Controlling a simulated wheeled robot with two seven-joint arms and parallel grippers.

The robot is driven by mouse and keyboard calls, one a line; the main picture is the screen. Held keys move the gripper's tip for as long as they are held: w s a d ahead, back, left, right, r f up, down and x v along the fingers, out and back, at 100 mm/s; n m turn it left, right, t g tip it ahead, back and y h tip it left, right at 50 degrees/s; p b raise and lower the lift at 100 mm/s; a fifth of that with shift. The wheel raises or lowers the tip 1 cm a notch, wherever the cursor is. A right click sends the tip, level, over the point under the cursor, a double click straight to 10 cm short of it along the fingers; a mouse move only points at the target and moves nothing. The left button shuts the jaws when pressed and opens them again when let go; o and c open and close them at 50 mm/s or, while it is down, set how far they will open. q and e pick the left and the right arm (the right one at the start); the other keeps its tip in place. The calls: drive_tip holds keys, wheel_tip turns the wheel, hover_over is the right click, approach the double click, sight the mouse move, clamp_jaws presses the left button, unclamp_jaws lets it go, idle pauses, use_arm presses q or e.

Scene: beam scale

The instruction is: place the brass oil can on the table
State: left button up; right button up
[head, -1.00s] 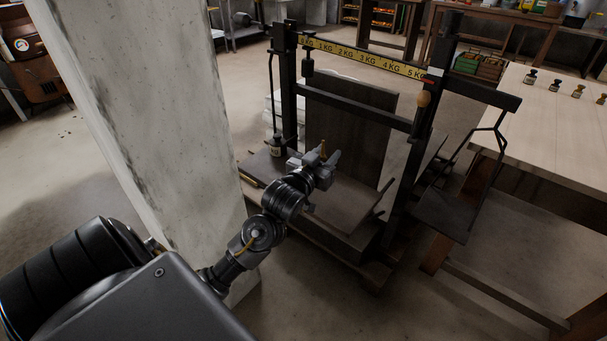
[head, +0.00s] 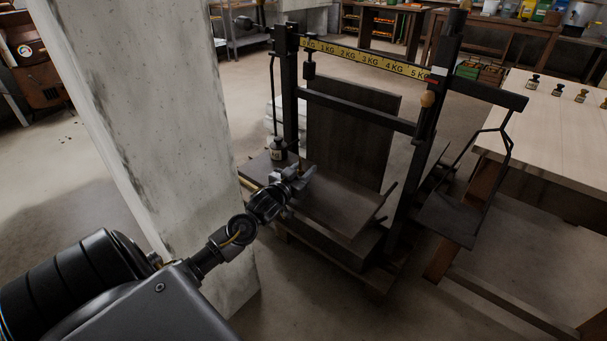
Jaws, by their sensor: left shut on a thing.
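My left gripper (head: 297,176) is over the platform of the beam scale, at its left part. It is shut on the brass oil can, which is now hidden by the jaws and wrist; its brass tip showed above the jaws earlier. The pale wooden table (head: 545,122) stands at the right, beyond the scale and well away from the gripper. My right gripper is not in view.
The beam scale (head: 365,65) has dark posts, a yellow kilogram beam and a hanging pan (head: 447,218) at right. A small dark labelled weight (head: 277,151) stands near the gripper. Several small weights (head: 557,89) stand along the table's back. A concrete pillar (head: 150,110) rises at left.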

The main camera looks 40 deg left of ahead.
use_arm(q)
drive_tip(key=shift+f, duration=0.35)
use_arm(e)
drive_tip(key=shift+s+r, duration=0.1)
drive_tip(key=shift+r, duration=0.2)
use_arm(q)
drive_tip(key=o, duration=1.1)
drive_tip(key=shift+f, duration=0.1)
drive_tip(key=shift+c, duration=0.2)
